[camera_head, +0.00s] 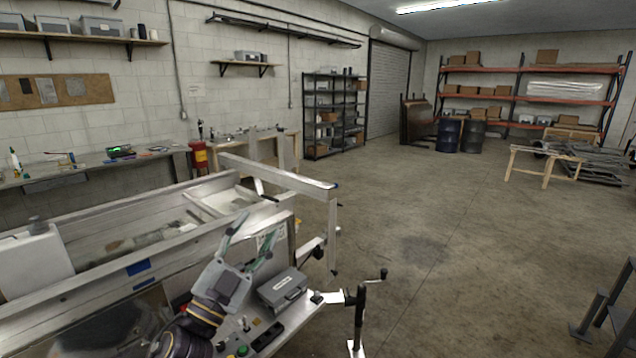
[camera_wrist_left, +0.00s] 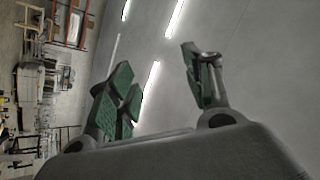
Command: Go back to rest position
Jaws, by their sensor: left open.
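My left gripper (camera_head: 256,240) shows in the lower middle of the head view, pointing up, with its fingers spread and nothing between them. It stands in front of the aluminium trailer (camera_head: 205,238), near the trailer's front corner. In the left wrist view my left gripper (camera_wrist_left: 163,90) has its two green-padded fingers wide apart, with the ceiling and its lights beyond. My right gripper is not in view.
A grey case (camera_head: 283,288) lies on a panel with buttons beside my left gripper. A crank jack (camera_head: 358,312) stands right of it. Two dark barrels (camera_head: 460,135) and a wooden trestle (camera_head: 544,165) stand farther back. The concrete floor (camera_head: 450,260) on the right is mostly clear.

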